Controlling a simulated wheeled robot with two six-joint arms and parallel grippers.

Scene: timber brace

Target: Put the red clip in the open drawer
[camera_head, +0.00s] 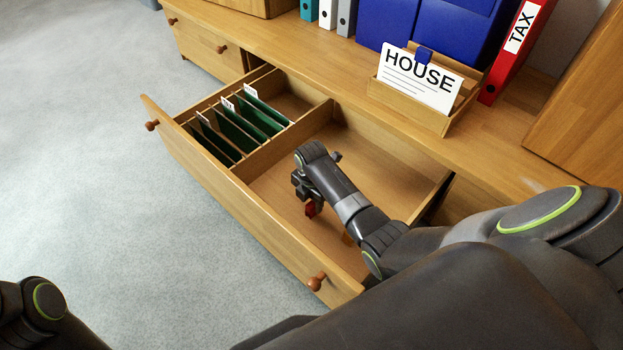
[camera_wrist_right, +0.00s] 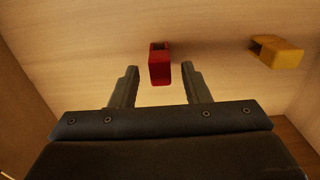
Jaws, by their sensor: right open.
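The red clip (camera_head: 311,209) is at my right gripper (camera_head: 307,202), inside the open drawer (camera_head: 270,237). In the right wrist view the red clip (camera_wrist_right: 160,64) shows just beyond and between the two open fingers (camera_wrist_right: 160,85), over the drawer's wooden floor. The fingers are apart, with a gap on each side of the clip. I cannot tell for sure whether the clip rests on the floor. My left gripper is not in view; only part of my left arm shows at the lower left in the head view.
A yellow clip (camera_wrist_right: 277,52) lies on the drawer floor to the right in the wrist view. A wooden card box (camera_head: 411,103) with a HOUSE card and a blue clip (camera_head: 423,55) stands on the cabinet top.

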